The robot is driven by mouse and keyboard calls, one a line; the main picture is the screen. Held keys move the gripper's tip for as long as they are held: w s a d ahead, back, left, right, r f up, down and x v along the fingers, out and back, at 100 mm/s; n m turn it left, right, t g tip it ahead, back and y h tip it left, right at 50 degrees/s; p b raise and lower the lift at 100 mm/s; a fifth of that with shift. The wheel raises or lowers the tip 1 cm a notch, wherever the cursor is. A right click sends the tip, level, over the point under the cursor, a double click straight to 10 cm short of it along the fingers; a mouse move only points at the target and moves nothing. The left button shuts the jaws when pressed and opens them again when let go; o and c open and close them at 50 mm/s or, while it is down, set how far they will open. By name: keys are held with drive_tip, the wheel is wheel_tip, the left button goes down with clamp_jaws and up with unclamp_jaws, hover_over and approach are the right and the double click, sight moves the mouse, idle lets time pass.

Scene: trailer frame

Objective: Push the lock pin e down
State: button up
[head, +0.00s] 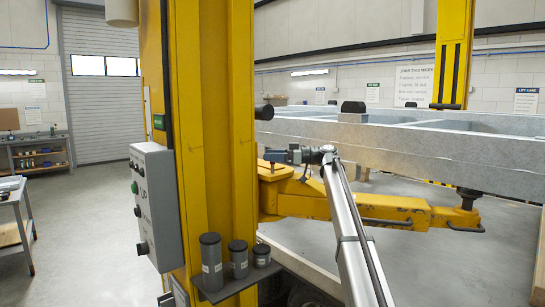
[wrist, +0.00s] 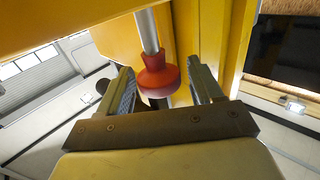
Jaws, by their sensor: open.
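The lock pin (wrist: 160,78) shows in the wrist view as a red knob on a bright metal shaft, beside yellow steel parts. My gripper (wrist: 161,84) is open, with one finger on each side of the red knob. I see gaps between the knob and both fingers, and cannot tell whether anything touches. In the head view my gripper (head: 272,155) is by the inner end of the yellow lift arm (head: 345,207), close to the column. The red knob is not visible there. No letter shows on the pin.
The yellow column (head: 215,120) stands just left of my gripper, with a grey control box (head: 155,205) and a shelf of dark cylinders (head: 238,262). The grey trailer frame (head: 430,148) runs close above the lift arm. Open floor lies at left.

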clamp_jaws()
drive_tip(key=shift+f, duration=1.75)
unclamp_jaws()
wheel_tip(320, 180, up, 10)
